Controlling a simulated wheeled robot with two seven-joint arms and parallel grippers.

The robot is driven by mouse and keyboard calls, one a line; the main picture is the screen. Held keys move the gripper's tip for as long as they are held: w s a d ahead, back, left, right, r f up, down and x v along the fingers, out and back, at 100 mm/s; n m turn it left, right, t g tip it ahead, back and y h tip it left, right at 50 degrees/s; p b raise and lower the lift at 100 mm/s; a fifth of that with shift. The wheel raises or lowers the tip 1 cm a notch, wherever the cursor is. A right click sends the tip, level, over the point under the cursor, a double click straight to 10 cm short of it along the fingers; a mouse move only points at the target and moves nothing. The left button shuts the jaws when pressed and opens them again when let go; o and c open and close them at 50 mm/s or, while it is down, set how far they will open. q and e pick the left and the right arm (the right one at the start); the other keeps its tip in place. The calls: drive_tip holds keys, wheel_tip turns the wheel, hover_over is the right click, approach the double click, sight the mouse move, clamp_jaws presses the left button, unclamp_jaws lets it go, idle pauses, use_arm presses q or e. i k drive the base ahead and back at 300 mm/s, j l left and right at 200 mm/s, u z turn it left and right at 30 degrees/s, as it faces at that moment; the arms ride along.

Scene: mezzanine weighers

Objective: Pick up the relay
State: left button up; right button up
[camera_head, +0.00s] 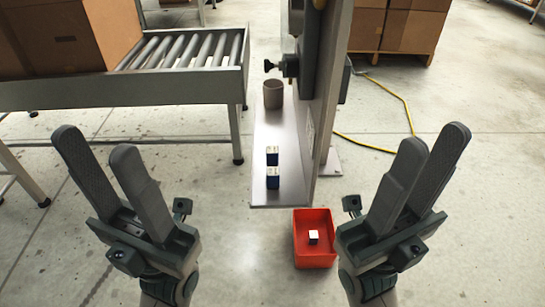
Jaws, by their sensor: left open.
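Two small dark blue blocks with pale tops stand in a line on a narrow metal plate (261,122): a far block (272,156) and a near block (273,178). Another small block with a white top (313,237) lies in a red bin (314,258) on the right. I cannot tell for certain which one is the relay. My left gripper (95,141) is open and empty, left of the plate and apart from the blocks. My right gripper (435,137) is open and empty, to the right of the red bin.
A brown-grey cup (273,94) stands at the plate's far end. A tall grey panel (327,80) rises along the plate's right side. A roller conveyor (190,88) carries a cardboard box (65,38) at left. A yellow cable (397,93) lies on the floor.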

sight(271, 152)
drive_tip(key=z, duration=0.55)
drive_tip(key=j+z, duration=0.3)
drive_tip(key=z, duration=0.15)
drive_tip(key=j+z, duration=0.3)
drive_tip(key=z, duration=0.15)
drive_tip(key=j+z, duration=0.3)
drive_tip(key=z, duration=0.15)
drive_tip(key=k+j+z, duration=0.1)
drive_tip(key=j, duration=0.25)
drive_tip(key=k+j, duration=0.1)
drive_tip(key=j, duration=0.3)
drive_tip(key=k+j+z, duration=0.15)
drive_tip(key=j, duration=0.2)
drive_tip(key=k+j+z, duration=0.1)
drive_tip(key=j, duration=0.25)
drive_tip(key=k+j+z, duration=0.1)
drive_tip(key=j, duration=0.25)
drive_tip(key=k, duration=0.05)
